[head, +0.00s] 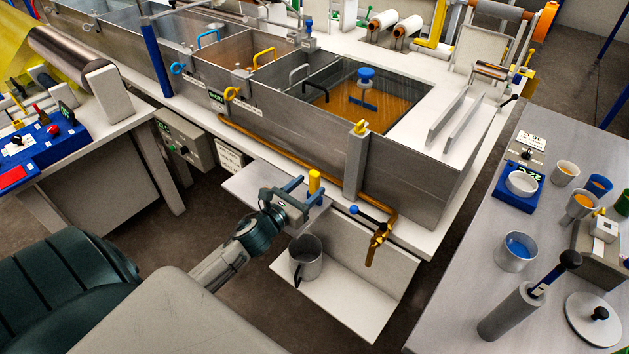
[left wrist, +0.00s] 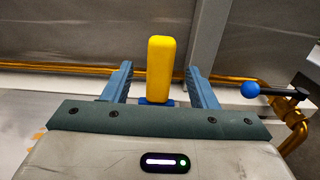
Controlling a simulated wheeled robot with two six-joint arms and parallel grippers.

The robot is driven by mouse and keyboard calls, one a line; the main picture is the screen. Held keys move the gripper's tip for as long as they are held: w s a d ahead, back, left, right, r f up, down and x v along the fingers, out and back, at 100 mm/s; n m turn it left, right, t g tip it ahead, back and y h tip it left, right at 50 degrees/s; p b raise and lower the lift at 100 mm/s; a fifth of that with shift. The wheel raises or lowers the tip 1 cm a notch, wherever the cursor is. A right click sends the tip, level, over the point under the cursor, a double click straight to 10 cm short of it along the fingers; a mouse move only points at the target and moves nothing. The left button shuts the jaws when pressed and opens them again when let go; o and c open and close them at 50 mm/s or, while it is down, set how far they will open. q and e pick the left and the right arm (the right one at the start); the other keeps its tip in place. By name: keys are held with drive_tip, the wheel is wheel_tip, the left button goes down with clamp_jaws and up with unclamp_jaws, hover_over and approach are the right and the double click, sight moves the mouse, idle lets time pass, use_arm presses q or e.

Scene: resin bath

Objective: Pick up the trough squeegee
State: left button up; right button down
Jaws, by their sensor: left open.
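The trough squeegee, as far as I can tell, is the upright yellow handle (head: 314,182) with a small blue part at its foot. It stands by the front wall of the steel bath, over the small white shelf (head: 243,186). My left gripper (head: 308,189) is open at the handle. In the left wrist view the yellow handle (left wrist: 160,68) rises between the two blue fingers (left wrist: 158,82), with a visible gap on each side. The lower end of the squeegee is hidden behind the gripper body. My right gripper is not in view.
The steel bath wall (head: 300,150) rises just behind the handle. A copper pipe with a tap (head: 377,245) and a blue-knobbed lever (left wrist: 250,90) are to the right. A metal jug (head: 306,258) stands on a lower white shelf (head: 345,300).

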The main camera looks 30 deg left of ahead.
sight(312, 185)
use_arm(q)
drive_tip(key=shift+w+r+p, duration=0.15)
drive_tip(key=shift+w+p, duration=0.25)
drive_tip(key=shift+p, duration=0.15)
drive_tip(key=w+p, duration=0.3)
drive_tip(key=shift+w+d+f+p, duration=0.15)
drive_tip(key=shift+w+f+p, duration=0.05)
drive_tip(key=shift+w+p, duration=0.2)
drive_tip(key=shift+w+f, duration=0.2)
drive_tip(key=shift+w, duration=0.15)
drive_tip(key=shift+f, duration=0.1)
drive_tip(key=shift+c, duration=0.4)
drive_tip(key=c, duration=1)
